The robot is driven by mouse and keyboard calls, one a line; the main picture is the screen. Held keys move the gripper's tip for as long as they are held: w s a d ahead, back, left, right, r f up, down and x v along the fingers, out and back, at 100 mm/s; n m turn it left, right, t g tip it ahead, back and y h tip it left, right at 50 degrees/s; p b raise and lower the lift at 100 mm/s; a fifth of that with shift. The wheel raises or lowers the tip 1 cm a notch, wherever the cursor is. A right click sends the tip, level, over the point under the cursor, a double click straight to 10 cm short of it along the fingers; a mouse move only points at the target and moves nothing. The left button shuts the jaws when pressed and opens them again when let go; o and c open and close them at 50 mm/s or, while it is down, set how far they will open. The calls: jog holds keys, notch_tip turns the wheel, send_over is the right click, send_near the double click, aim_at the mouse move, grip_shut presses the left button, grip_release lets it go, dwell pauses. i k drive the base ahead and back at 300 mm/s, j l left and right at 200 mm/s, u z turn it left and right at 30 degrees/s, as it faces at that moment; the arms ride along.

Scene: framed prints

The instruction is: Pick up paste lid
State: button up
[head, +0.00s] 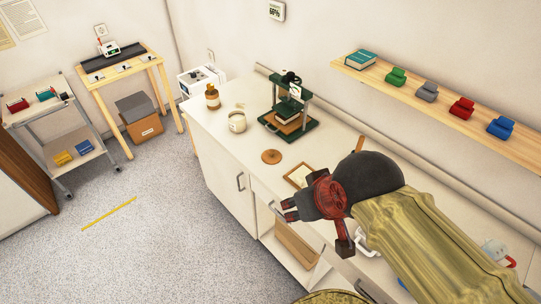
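A round brown lid (271,156), which looks like the paste lid, lies flat on the white counter. A cream pot (237,122) stands behind and left of it, apart from the lid. My gripper (287,210) is in front of the lid and to its right in the picture, pointing left over the counter's front side. Its two dark fingertips show a small gap between them, with nothing seen in it. It does not touch the lid.
A green press (287,122) stands behind the lid, and a brown bottle (212,97) stands at the counter's far end. A wooden frame (299,175) lies beside my gripper, partly hidden by my arm. A wall shelf (440,105) holds several coloured items.

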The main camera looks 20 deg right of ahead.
aim_at(272, 157)
jog(key=i+j, duration=0.9)
